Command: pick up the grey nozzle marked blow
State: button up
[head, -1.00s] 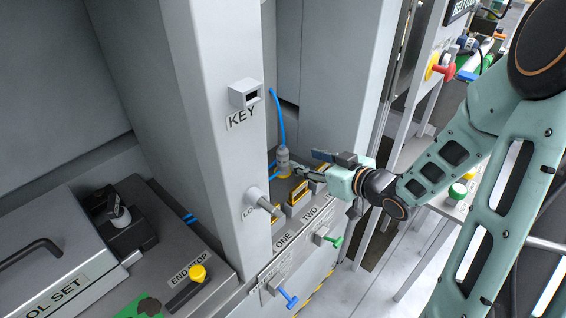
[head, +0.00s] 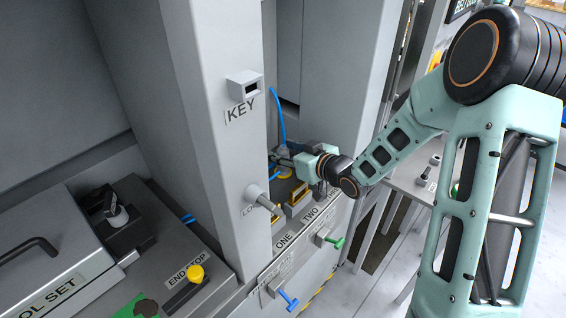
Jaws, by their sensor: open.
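The grey nozzle (head: 281,152) stands in the recess behind the white column, at the lower end of a blue hose (head: 280,116). Little of it shows now, as my gripper covers most of it. No "blow" marking can be read on it. My gripper (head: 284,160) is at the nozzle, reaching in from the right with its fingers pointing left. It is open. Whether the fingers are around the nozzle or only beside it cannot be told. A yellow ring (head: 286,173) shows just below the fingers.
The white column (head: 215,120) with the KEY box (head: 244,85) stands close to the left of my gripper. A knob (head: 262,199) sticks out below. Yellow-framed slots labelled ONE and TWO lie in front. A grey panel (head: 345,75) stands behind to the right.

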grip_shut()
dwell(0.3)
jog(key=shift+r, duration=0.15)
jog(key=shift+r+p, duration=0.8)
jog(key=shift+r, duration=0.05)
jog(key=s+d+r+p, duration=0.4)
jog(key=s+r+p, duration=0.7)
jog(key=shift+s+d, duration=0.15)
jog(key=shift+p, duration=0.8)
jog(key=p, duration=0.3)
jog(key=s+p, duration=0.1)
jog(key=p, duration=0.3)
jog(key=shift+s+d+r, duration=0.15)
jog(key=shift+s+d, duration=0.1)
jog(key=shift+s, duration=0.05)
